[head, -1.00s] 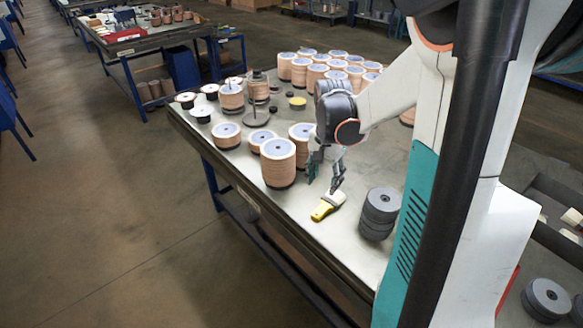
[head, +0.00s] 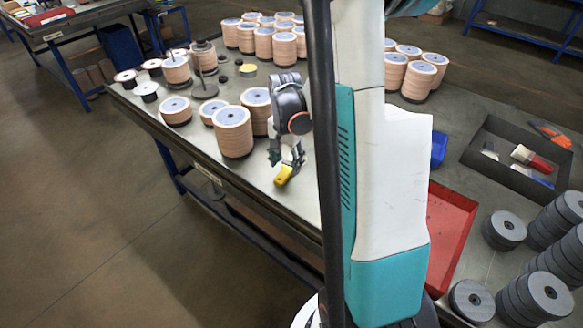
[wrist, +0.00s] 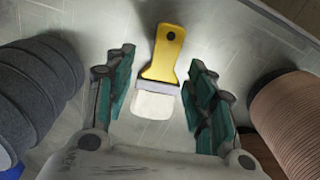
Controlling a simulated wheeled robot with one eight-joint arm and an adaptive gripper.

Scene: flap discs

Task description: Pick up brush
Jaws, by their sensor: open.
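The brush has a yellow handle and white bristles. In the wrist view the brush (wrist: 164,58) lies on the metal table, its bristle end toward me and its handle pointing away. My gripper (wrist: 162,92) is open, with its green-padded fingers on either side of the bristle end and clear space on both sides. I cannot tell how high the fingers are above the table.
Stacked grey discs (wrist: 38,92) stand close on the left in the wrist view, and a tan disc stack (wrist: 290,115) on the right. A second brush with a red handle (head: 532,158) lies in a dark tray at the right. A red tray (head: 447,240) lies beside my column.

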